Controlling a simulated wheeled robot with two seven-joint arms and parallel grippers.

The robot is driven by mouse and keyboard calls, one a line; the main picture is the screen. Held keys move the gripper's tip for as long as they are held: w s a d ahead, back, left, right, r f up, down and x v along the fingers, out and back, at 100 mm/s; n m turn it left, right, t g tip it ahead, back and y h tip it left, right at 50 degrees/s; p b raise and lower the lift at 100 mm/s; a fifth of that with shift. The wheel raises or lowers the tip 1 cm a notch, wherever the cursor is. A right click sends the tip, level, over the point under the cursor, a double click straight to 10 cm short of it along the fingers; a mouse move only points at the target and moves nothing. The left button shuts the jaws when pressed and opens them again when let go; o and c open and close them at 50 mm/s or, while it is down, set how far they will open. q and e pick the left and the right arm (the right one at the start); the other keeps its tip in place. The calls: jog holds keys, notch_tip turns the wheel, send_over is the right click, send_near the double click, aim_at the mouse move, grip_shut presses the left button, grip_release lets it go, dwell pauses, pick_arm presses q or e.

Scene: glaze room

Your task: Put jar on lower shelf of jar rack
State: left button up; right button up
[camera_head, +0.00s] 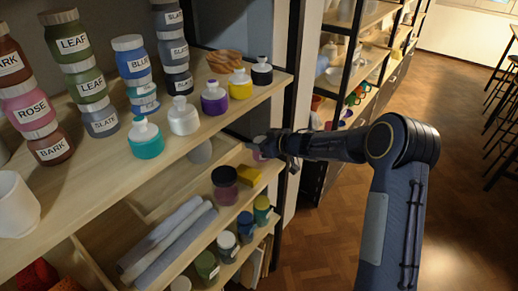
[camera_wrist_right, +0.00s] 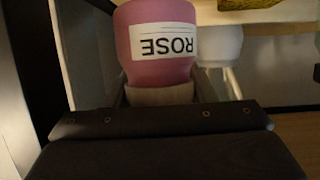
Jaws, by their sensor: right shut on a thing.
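My right gripper (camera_head: 277,146) is shut on a pink jar labelled ROSE, which shows large in the right wrist view (camera_wrist_right: 162,45). The fingers (camera_wrist_right: 168,90) hold it at its pale lid, and the label reads upside down in that view. In the head view, the jar (camera_head: 259,147) is small and partly hidden by the gripper, just below the upper board's front edge near the rack's right end. The jar rack's lower shelf (camera_head: 140,213) lies below the upper board (camera_head: 95,180). I cannot tell whether the jar touches a shelf. My left gripper is not in view.
Stacked labelled jars (camera_head: 84,80) and dropper bottles (camera_head: 184,118) crowd the upper board. A dark post (camera_head: 291,100) stands beside my right gripper.

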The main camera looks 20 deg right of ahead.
jog(key=shift+w+d+f+b, duration=0.1)
jog(key=shift+f+b, duration=0.2)
jog(key=shift+f, duration=1.3)
jog(key=shift+f, duration=0.15)
jog(key=o, duration=1.2)
